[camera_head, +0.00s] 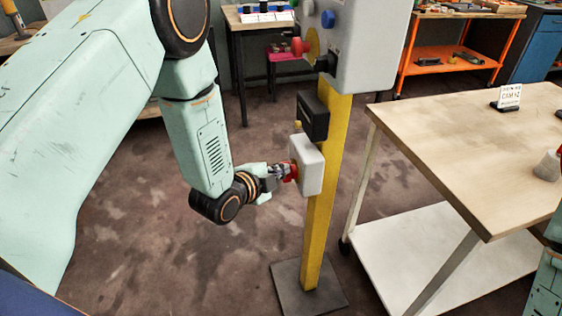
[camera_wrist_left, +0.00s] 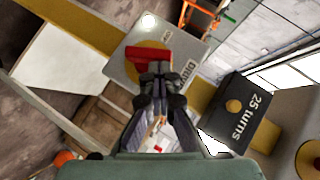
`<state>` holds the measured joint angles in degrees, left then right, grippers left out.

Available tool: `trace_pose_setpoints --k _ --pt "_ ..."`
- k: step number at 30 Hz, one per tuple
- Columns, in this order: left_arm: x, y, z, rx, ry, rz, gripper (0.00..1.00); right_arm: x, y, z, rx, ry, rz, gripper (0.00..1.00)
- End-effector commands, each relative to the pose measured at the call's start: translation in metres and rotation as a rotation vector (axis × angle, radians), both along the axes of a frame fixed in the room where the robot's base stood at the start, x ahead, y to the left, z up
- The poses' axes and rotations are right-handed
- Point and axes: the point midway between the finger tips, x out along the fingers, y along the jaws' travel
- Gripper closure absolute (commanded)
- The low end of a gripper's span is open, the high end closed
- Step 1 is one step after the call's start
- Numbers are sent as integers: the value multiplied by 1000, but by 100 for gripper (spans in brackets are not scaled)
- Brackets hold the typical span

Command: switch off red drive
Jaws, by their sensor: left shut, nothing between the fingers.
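The red drive switch handle (camera_head: 290,172) sits on the face of a light grey box (camera_head: 311,165) low on the yellow post. In the left wrist view the red handle (camera_wrist_left: 148,54) lies crosswise on a yellow disc, on a plate (camera_wrist_left: 186,68) with a partly readable "Drive" label. My left gripper (camera_head: 277,173) is shut and empty, with its tips right at the handle. In the left wrist view its fingertips (camera_wrist_left: 158,72) overlap the handle's lower edge; I cannot tell whether they touch. My right gripper is not in view.
Above on the post (camera_head: 322,230) are a black box (camera_head: 312,116), labelled "25 turns" in the left wrist view (camera_wrist_left: 238,112), and a larger grey cabinet (camera_head: 372,45) with knobs. A wooden-topped table (camera_head: 440,125) stands to the right. Floor left of the post is clear.

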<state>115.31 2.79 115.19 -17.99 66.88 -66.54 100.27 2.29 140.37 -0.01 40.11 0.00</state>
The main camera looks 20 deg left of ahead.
Motion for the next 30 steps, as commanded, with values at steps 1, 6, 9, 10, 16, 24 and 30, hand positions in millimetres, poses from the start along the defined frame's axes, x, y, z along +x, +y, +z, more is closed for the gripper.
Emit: trace_pose_setpoints --k 1,6,9,10,16,24,30 --pt "2 2 8 -22 30 3 100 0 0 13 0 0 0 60" --pt "6 5 10 -103 151 4 100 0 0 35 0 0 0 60" --pt "9 7 11 -151 222 3 100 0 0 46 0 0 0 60" --pt "10 8 11 -166 243 3 100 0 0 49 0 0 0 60" --pt "15 11 10 -253 378 2 100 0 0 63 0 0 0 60" --pt "21 15 7 -282 420 0 100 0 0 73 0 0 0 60" --pt "26 18 6 -283 419 2 100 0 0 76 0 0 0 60"
